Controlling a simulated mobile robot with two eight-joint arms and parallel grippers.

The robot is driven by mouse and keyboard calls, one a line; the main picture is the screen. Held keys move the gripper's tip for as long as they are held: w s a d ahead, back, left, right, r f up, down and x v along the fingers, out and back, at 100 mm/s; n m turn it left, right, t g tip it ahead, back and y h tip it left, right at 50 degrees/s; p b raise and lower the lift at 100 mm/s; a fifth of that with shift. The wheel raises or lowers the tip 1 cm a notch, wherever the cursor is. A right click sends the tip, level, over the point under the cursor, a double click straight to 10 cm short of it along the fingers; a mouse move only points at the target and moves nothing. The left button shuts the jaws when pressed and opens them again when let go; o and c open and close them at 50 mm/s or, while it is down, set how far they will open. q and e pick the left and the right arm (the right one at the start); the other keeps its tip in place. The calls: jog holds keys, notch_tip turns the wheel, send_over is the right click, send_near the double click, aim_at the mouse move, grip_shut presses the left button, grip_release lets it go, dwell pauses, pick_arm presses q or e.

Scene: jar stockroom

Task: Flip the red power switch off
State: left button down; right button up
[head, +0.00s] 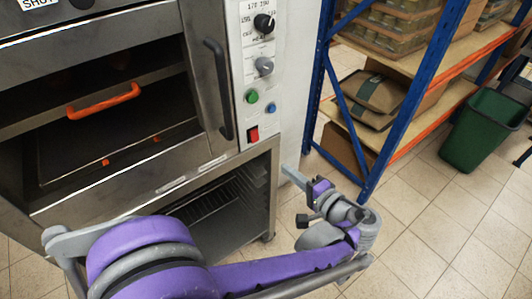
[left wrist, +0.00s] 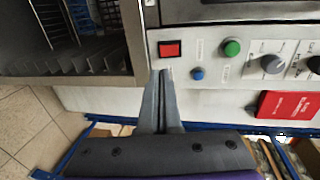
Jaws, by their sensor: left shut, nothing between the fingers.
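The red power switch (head: 254,134) sits low on the oven's pale control panel, in a dark frame. It also shows in the left wrist view (left wrist: 169,49). My left gripper (head: 286,170) is shut and empty, to the right of and below the switch in the head view. In the left wrist view its closed fingertips (left wrist: 161,72) point at the panel just below the switch; a small gap shows between them in the picture. Whether the tips touch the panel I cannot tell. My right gripper is not in view.
Green (head: 252,96) and blue (head: 271,108) buttons and dark knobs (head: 264,23) are close above the switch. The oven's door handle (head: 218,88) stands out beside the panel. A blue-framed shelf (head: 380,150) and a green bin (head: 484,130) are at right. Tiled floor between is clear.

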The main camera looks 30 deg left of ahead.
pick_arm(q)
jog(key=b, duration=0.1)
send_near(250, 141)
jog(key=x, duration=0.5)
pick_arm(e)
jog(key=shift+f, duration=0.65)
pick_arm(q)
jog(key=shift+f, duration=0.1)
jog(key=shift+w+a+f+y+b, duration=0.1)
jog(key=shift+a+f+y+b, duration=0.35)
jog(key=shift+b, duration=0.4)
jog(key=shift+d+r+p, duration=0.15)
jog(key=shift+r+p, duration=0.15)
jog(key=shift+r, duration=0.05)
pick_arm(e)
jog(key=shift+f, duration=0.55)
pick_arm(q)
jog(key=shift+f, duration=0.1)
